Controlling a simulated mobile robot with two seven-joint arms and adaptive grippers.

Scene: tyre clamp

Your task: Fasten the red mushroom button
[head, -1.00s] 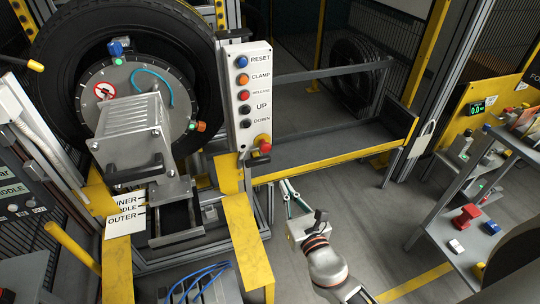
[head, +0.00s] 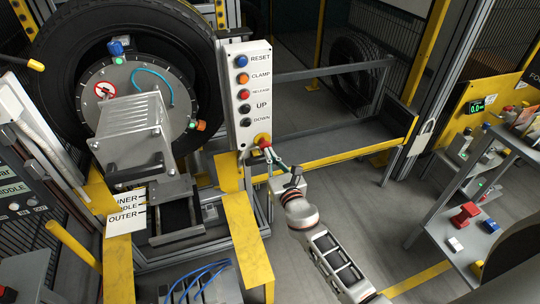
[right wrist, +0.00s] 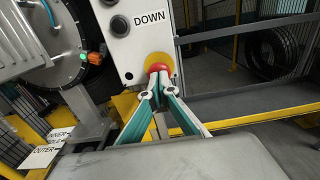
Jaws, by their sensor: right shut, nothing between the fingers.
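The red mushroom button (head: 264,142) sits on a yellow round base at the bottom of the white control panel (head: 248,105). My right gripper (head: 272,154) is shut and empty, its fingertips right at the button from below and in front. In the right wrist view the red button (right wrist: 158,68) shows just beyond the fingertips (right wrist: 157,86), which cover its lower part. I cannot tell whether they touch it. My left gripper is not in view.
Buttons marked RESET, CLAMP, RELEASE, UP and DOWN (head: 242,123) stand in a column above the red button. A mounted tyre (head: 55,75) is at left. A yellow rail (head: 310,160) runs behind my right arm. A shelf with a red part (head: 465,214) stands at right.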

